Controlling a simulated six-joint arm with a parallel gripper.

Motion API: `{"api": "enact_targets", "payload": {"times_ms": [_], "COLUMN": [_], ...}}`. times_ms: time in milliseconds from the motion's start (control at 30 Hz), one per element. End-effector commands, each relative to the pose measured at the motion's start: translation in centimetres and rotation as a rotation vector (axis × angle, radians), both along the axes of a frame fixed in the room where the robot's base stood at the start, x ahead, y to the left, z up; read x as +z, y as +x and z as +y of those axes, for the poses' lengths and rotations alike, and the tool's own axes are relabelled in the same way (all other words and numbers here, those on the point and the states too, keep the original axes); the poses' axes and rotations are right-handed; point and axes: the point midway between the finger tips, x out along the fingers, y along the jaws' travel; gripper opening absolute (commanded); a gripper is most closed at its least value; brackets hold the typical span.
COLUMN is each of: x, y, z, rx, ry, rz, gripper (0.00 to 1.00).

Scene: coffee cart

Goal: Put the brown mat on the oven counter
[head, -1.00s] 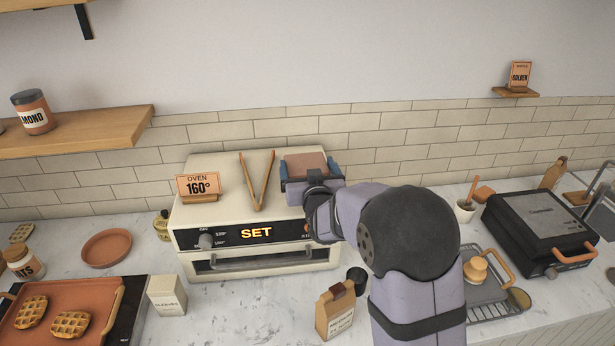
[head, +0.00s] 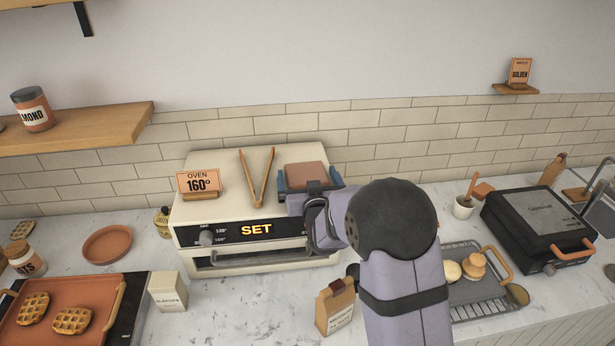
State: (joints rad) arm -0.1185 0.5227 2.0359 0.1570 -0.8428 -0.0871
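The brown mat (head: 303,175) is a flat, brown, squarish piece with a dark grey edge, at the right end of the oven top in the head view. My gripper (head: 308,182) has its blue fingers on the left and right sides of it and appears shut on it. I cannot tell whether the mat touches the oven top. The cream oven (head: 222,218) stands on the marble counter (head: 225,295) with its display reading SET. My wrist hides the oven's right front, and my arm hides part of the counter to the right.
A terracotta plate (head: 107,245) and a waffle tray (head: 85,295) are left. A paper bag (head: 336,307) stands in front. A wire rack (head: 480,300) and black press (head: 535,230) are right.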

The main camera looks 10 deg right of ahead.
Motion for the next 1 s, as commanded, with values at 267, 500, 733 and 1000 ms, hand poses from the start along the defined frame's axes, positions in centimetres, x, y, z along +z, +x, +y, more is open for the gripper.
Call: {"api": "enact_targets", "payload": {"times_ms": [267, 500, 733, 1000], "x": [0.1, 0.0, 0.6, 1.3], "y": [0.0, -1.2, -3.6, -6.0], "z": [0.0, 0.0, 0.0, 0.0], "rx": [0.0, 0.0, 0.0, 0.001], "ry": [0.0, 0.0, 0.001, 0.0], "rz": [0.001, -0.002, -0.004, -0.002], "gripper": [1.0, 1.0, 1.0, 1.0]}}
